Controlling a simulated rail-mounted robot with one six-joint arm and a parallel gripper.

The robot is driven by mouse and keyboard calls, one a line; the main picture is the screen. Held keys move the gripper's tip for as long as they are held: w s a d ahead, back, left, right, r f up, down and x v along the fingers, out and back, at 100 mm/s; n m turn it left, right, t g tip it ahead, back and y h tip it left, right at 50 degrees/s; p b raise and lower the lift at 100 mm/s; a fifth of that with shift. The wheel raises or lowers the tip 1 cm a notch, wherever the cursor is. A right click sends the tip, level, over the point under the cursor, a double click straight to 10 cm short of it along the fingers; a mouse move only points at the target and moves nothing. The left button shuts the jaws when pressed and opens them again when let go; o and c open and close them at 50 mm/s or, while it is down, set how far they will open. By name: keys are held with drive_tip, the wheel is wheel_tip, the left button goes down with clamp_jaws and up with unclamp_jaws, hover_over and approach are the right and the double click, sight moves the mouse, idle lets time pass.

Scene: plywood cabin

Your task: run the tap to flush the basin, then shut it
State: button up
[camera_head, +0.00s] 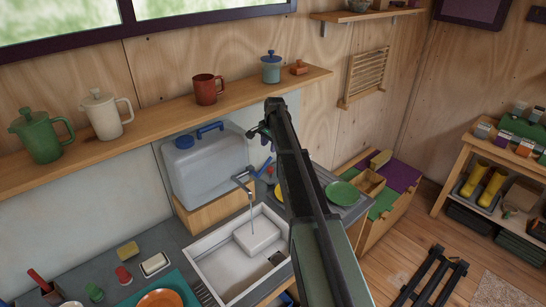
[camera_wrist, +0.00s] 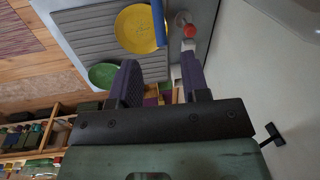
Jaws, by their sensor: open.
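The tap (camera_head: 241,181) stands at the back edge of the white basin (camera_head: 213,268) in the head view. A thin pale line, looking like running water, drops from its spout into the basin. A blue bar (camera_head: 265,167), possibly the tap's lever, shows right of the tap; a blue bar also shows in the wrist view (camera_wrist: 158,22). My gripper (camera_head: 258,130) is above and behind the tap, apart from it. In the wrist view my gripper (camera_wrist: 158,60) has its fingers spread with nothing gripped. My arm hides the basin's right side.
A water container (camera_head: 205,168) stands behind the basin. A shelf (camera_head: 150,126) with jugs and mugs runs above. A green plate (camera_head: 342,192) and a yellow plate (camera_wrist: 137,30) lie right of the basin. A red-topped item (camera_wrist: 190,30) is near the right finger.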

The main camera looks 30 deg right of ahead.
sight(267, 162)
drive_tip(key=f+b, duration=0.3)
drive_tip(key=w+f+b, duration=0.1)
drive_tip(key=f+b, duration=0.7)
drive_tip(key=shift+w+a, duration=0.15)
drive_tip(key=shift+a, duration=0.25)
drive_tip(key=shift+r, duration=0.1)
clamp_jaws()
